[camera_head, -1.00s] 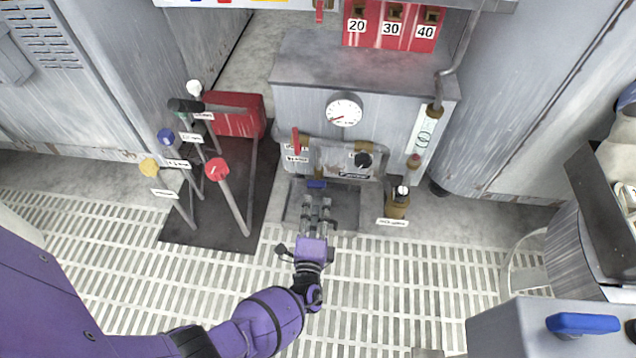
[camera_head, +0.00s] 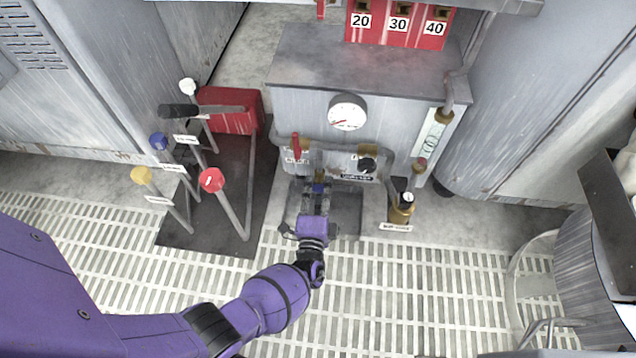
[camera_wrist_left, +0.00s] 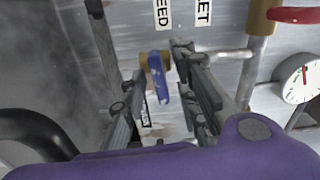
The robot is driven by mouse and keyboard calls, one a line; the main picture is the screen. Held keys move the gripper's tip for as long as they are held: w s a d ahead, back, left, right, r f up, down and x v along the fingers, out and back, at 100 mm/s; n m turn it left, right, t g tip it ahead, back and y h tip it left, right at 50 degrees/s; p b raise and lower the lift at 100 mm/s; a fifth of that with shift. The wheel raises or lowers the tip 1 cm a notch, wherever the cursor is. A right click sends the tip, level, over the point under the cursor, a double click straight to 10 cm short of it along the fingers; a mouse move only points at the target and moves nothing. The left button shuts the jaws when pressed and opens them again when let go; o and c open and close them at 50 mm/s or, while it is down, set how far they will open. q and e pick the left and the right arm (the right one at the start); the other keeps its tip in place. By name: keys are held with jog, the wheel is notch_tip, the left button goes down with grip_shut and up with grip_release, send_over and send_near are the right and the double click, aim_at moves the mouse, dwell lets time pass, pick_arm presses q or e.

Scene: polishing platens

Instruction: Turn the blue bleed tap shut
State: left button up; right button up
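The blue bleed tap (camera_head: 319,187) is on the lower front of the grey cabinet (camera_head: 300,112), partly hidden by my left gripper (camera_head: 316,194) in the head view. In the left wrist view the blue tap handle (camera_wrist_left: 159,82) hangs from a brass fitting, beside a label partly reading "EED". My left gripper (camera_wrist_left: 161,66) is open, with one finger on each side of the handle. Gaps show between the handle and the fingers, so it is not gripped. My right gripper is not in view.
A red lever (camera_head: 296,145), a black knob (camera_head: 367,164) and a pressure gauge (camera_head: 347,115) are on the cabinet. A brass valve (camera_head: 401,208) stands to the right. Several colour-topped posts, one red (camera_head: 212,180), stand left.

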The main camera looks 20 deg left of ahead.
pick_arm(q)
jog(key=shift+c, duration=0.5)
grip_shut()
jog(key=shift+m, duration=0.7)
jog(key=shift+o, duration=0.5)
grip_release()
